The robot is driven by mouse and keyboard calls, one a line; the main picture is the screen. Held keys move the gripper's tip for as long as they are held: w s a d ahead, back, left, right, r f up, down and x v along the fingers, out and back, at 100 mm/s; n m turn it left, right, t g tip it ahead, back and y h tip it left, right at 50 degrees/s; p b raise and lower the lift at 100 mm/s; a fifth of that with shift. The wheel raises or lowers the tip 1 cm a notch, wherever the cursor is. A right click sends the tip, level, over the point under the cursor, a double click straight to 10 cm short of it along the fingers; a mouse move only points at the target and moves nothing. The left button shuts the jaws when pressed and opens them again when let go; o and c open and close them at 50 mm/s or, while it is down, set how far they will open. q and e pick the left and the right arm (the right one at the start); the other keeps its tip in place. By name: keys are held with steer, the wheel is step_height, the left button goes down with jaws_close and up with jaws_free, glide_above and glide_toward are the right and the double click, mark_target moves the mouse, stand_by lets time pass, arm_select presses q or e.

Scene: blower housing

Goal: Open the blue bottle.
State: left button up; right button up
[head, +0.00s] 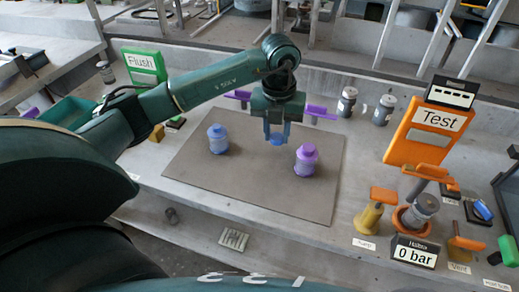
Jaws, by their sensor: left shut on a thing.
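The blue bottle (218,143) stands upright on the brown mat (250,186), left of the middle. Its top is blue and narrows upward; the picture is too small to tell whether a cap sits on it. My left gripper (277,138) points down above the mat, to the right of the blue bottle and apart from it. It is shut on a small blue thing (277,141) that looks like a cap. My right gripper is not in view.
A purple bottle (306,162) stands on the mat right of my left gripper. Purple holders (318,112) are behind. Grey jars (384,110) stand at the back right. An orange Test station (419,145) with valves and a gauge (414,252) fills the right. The mat's front is clear.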

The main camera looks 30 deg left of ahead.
arm_select(q)
steer(key=n, duration=0.3)
steer(key=a+n, duration=0.1)
steer(key=n, duration=0.1)
steer(key=shift+w+a+r+n+p, duration=0.1)
steer(key=shift+a+n+p, duration=0.05)
steer(key=shift+n+p, duration=0.25)
steer(key=a+n, duration=0.1)
steer(key=n, duration=0.5)
steer(key=p, duration=0.1)
glide_above(266, 164)
steer(key=shift+n, duration=0.3)
step_height(266, 164, down, 6)
steer(key=shift+r, duration=0.15)
step_height(266, 164, down, 4)
steer(key=shift+f, duration=0.35)
steer(key=shift+f, duration=0.1)
steer(key=o, duration=1.1)
